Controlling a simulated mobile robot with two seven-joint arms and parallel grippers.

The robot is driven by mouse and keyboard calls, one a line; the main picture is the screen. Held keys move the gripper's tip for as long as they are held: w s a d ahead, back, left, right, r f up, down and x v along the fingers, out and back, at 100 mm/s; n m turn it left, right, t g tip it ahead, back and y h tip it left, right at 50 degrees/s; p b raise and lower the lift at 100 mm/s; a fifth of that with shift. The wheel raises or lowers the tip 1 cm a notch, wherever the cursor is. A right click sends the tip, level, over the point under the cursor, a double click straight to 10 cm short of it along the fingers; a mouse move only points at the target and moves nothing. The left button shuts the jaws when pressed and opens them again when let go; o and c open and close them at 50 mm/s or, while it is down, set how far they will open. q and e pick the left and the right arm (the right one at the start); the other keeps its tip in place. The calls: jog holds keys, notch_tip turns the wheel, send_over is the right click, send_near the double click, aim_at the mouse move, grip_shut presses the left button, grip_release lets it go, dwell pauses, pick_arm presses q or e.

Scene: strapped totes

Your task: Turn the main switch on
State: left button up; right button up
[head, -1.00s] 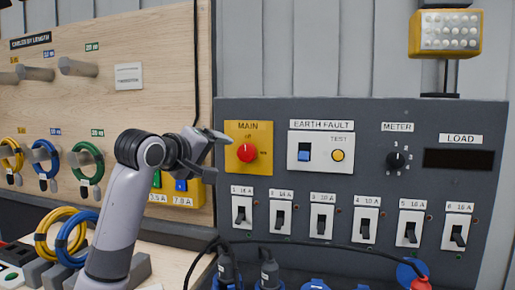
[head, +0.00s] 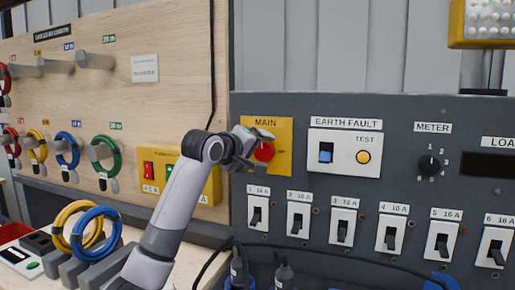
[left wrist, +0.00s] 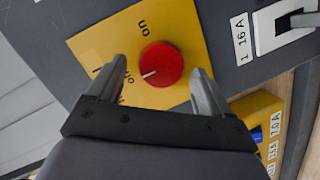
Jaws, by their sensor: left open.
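The main switch is a red round knob (head: 264,152) on a yellow plate marked MAIN, on the grey panel's left. It also shows in the left wrist view as a red knob (left wrist: 166,62). Its white pointer line aims at the label on the MAIN side, which seems to read "off". The "on" label lies about a quarter turn away. My left gripper (head: 259,153) is open, its fingers on either side of the knob, also seen in the left wrist view (left wrist: 158,75). I cannot tell whether they touch it. My right gripper is not in view.
A row of numbered breaker switches (head: 343,223) runs below. The earth fault unit (head: 344,152) and meter dial (head: 429,164) are to the right. A yellow box (head: 205,185) with small switches is left of the panel. A black cable (head: 330,249) crosses below the breakers.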

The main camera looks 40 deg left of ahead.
pick_arm(q)
jog(key=shift+w, duration=0.2)
jog(key=c, duration=1)
